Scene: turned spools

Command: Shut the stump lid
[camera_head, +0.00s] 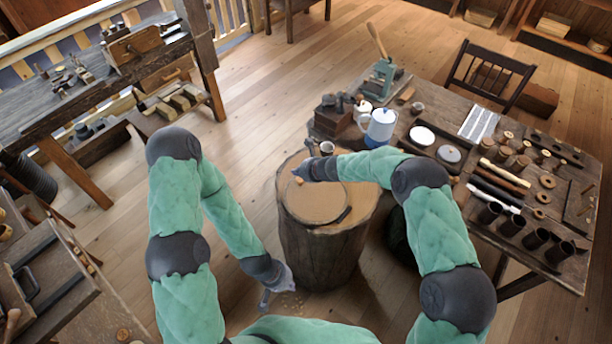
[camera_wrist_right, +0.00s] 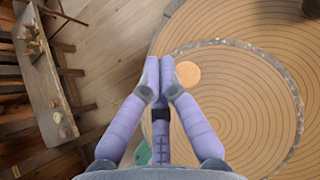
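The stump (camera_head: 322,250) stands on the floor in front of me, with bark sides and a pale ringed top. Its round lid (camera_head: 318,204) covers part of the top, and a dark edge shows along its lower right. In the right wrist view the lid (camera_wrist_right: 235,105) has a grey rim and a small pale round knob (camera_wrist_right: 188,74). I cannot tell whether the lid sits flush. My right gripper (camera_head: 299,173) is over the lid's far left edge; in the wrist view its fingertips (camera_wrist_right: 159,62) are together, beside the knob, with nothing between them. My left gripper (camera_head: 265,302) hangs low, left of the stump, its fingers unclear.
A small dark cup (camera_head: 327,148) stands at the stump's far edge. Right of it is a workbench (camera_head: 465,150) with a white-blue jug (camera_head: 380,126), spools and dark cups. Another bench (camera_head: 60,115) stands at upper left. The floor left of the stump is mostly clear.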

